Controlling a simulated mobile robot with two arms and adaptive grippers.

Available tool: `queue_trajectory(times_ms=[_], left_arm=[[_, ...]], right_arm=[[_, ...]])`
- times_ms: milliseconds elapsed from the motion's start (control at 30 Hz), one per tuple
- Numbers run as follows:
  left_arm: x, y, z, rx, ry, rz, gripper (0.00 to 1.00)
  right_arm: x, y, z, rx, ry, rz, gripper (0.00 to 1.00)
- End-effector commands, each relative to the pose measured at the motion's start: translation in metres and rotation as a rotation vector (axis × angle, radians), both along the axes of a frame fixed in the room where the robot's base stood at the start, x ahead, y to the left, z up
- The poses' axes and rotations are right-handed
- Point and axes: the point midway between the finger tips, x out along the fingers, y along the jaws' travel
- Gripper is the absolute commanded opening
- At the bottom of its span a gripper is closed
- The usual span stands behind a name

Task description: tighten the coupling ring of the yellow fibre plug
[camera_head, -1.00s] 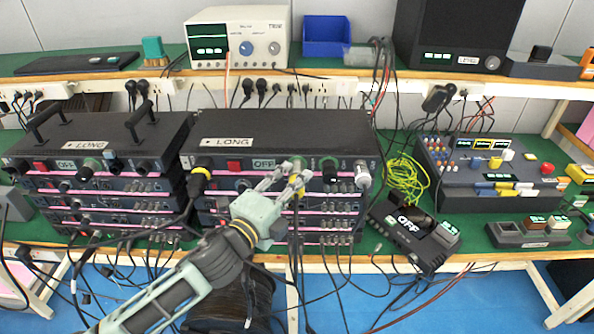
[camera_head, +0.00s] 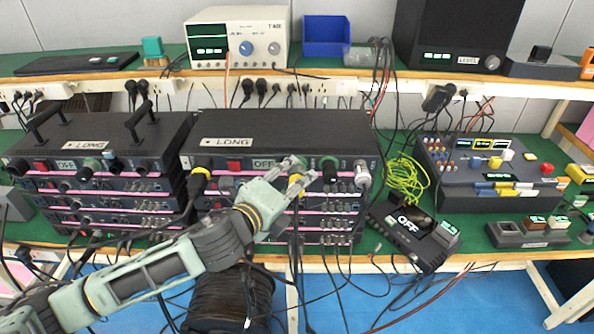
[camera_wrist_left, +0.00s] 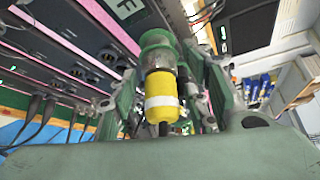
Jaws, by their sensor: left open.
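The yellow fibre plug (camera_wrist_left: 162,97) shows in the left wrist view with a white band and a dark cable at its near end. Its green coupling ring (camera_wrist_left: 158,45) sits at its far end, against the front of the transceiver stack. In the head view the yellow plug (camera_head: 295,186) is partly hidden by my left gripper (camera_head: 302,170). My left gripper is open, with one finger on each side of the plug and ring. I cannot tell whether a finger touches the ring. The right gripper is not in view.
The right transceiver stack (camera_head: 285,130) stands beside the left stack (camera_head: 95,132). Another yellow plug (camera_head: 200,180) with a black cable is at the right stack's left side. Loose cables hang in front. A small OFF-labelled device (camera_head: 410,235) and coiled yellow-green cable (camera_head: 405,178) lie to the right.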

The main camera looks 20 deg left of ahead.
Motion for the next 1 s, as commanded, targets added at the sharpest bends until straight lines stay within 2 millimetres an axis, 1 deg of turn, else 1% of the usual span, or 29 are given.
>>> queue_trajectory(times_ms=[133, 633, 767, 1000], left_arm=[[-0.007, 0.002, 0.001, -0.001, 0.001, 0.001, 0.44], [-0.044, 0.011, 0.009, 0.0, 0.001, 0.0, 0.44], [-0.048, 0.012, 0.009, -0.002, 0.001, 0.001, 0.44], [-0.048, 0.012, 0.009, -0.001, 0.0, 0.0, 0.44]], right_arm=[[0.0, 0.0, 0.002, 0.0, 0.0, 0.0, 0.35], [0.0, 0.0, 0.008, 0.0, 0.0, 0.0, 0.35], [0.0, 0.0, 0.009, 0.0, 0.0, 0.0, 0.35], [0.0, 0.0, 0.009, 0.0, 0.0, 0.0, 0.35]])
